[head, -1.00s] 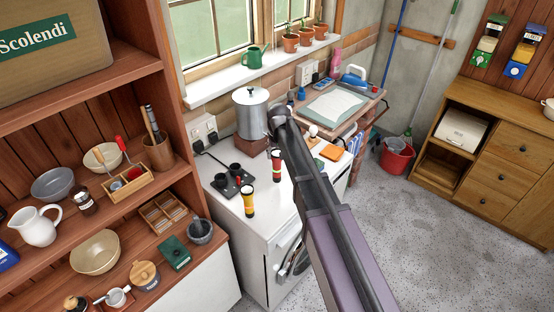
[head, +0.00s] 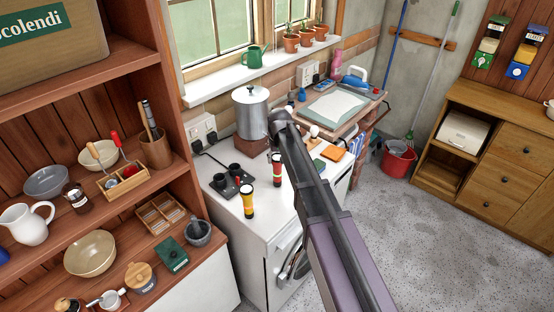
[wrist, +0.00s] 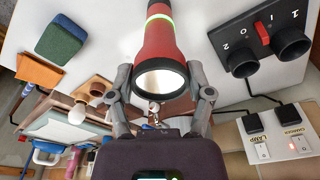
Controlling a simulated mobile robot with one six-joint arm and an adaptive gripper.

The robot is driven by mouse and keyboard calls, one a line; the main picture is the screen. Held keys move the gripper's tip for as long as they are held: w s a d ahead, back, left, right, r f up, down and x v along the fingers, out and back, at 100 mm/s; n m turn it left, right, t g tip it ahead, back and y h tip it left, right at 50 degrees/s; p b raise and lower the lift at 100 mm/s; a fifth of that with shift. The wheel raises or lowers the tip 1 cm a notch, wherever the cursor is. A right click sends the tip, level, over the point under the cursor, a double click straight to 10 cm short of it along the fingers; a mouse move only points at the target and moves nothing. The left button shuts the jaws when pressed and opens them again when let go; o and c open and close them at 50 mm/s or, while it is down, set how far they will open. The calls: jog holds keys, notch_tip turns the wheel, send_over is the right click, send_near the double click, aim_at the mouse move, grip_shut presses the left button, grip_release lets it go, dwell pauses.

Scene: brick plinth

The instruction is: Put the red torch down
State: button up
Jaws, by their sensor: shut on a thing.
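The red torch (wrist: 156,42) has a pale green band and a pale round lens facing my wrist camera. My gripper (wrist: 159,78) is shut on it, one finger on each side of its lens end. In the head view the red torch (head: 277,171) shows upright over the white worktop, just right of a black two-cup holder (head: 232,188). I cannot tell whether its lower end touches the worktop.
A yellow torch (head: 248,203) stands at the front of the white worktop (head: 257,228). A metal urn (head: 250,108) is behind. A green-and-blue sponge (wrist: 62,38) and an orange item (wrist: 38,74) lie on the other side. Wall switches (wrist: 277,138) show near the holder.

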jog(key=shift+f, duration=0.2)
jog(key=o, duration=1.3)
jog(key=shift+r, duration=0.25)
jog(key=r+p, duration=0.4)
jog(key=s+r+p, duration=0.1)
jog(key=r+p, duration=0.7)
jog(key=shift+s+d, duration=0.2)
jog(key=shift+d, duration=0.05)
jog(key=shift+f, duration=0.1)
jog(key=s+d+m, duration=0.1)
jog(key=s+d, duration=0.6)
jog(key=s, duration=0.1)
jog(key=s+d+m+g, duration=0.1)
jog(key=s+d, duration=0.7)
jog(key=s+d+m, duration=0.1)
jog(key=s+d, duration=0.6)
jog(key=s, duration=0.1)
jog(key=shift+s+d+m, duration=0.2)
jog(key=shift+s+m, duration=0.05)
jog(key=shift+m, duration=0.05)
